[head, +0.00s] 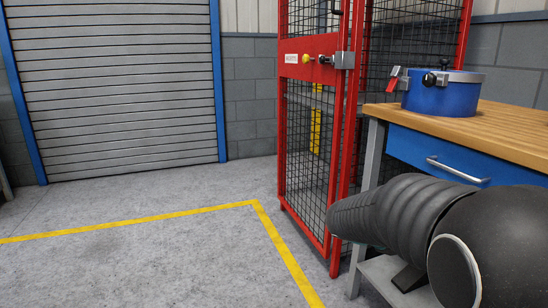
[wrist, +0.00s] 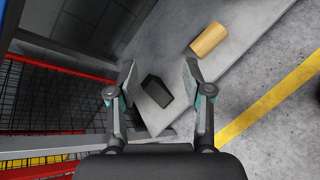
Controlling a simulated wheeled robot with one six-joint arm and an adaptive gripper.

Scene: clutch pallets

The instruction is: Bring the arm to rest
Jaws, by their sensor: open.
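My black arm (head: 400,215) reaches across the lower right of the head view, in front of the workbench. My gripper (wrist: 160,72) shows in the wrist view with its two fingers spread apart and nothing held between them. Seen past the fingers, a black block (wrist: 157,91) lies on a grey lower shelf (wrist: 235,50). The gap between fingers and block is hard to judge. In the head view my gripper is mostly hidden behind my arm.
A wooden cylinder (wrist: 208,39) lies on the shelf. The workbench (head: 500,125) has a blue drawer (head: 440,158) and carries a blue round container (head: 440,95). A red mesh cage (head: 310,130) stands beside it. Yellow-lined floor (head: 140,260) is clear on the left.

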